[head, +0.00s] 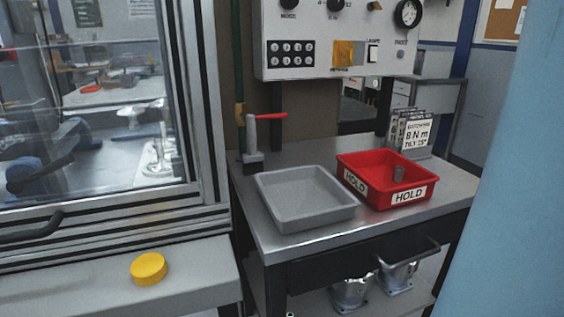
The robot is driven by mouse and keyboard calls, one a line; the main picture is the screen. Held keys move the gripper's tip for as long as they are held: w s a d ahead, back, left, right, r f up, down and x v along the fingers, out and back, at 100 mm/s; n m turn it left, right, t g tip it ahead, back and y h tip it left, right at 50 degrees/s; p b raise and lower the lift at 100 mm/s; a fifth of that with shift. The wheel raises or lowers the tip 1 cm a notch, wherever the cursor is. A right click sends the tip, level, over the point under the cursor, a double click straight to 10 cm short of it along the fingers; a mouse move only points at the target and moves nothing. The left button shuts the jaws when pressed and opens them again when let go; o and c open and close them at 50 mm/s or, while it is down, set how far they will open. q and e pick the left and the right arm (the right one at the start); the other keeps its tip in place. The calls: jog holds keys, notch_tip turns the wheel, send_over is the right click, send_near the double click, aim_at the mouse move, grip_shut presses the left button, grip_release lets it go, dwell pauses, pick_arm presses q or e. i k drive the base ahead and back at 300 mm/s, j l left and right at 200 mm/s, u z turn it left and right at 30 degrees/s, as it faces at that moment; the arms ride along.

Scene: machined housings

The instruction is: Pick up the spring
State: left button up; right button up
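No other piece that looks like a spring shows. Neither of my grippers is in the head view.
An empty grey tray (303,226) sits left of the red bin on the bench (312,240). A red-handled fixture (252,140) stands behind it. A sign (413,130) stands behind the bin. A yellow round cap (149,268) is on the left ledge. A blue surface blocks the far right.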

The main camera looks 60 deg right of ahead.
aim_at(396, 171)
jog(key=z, duration=2.45)
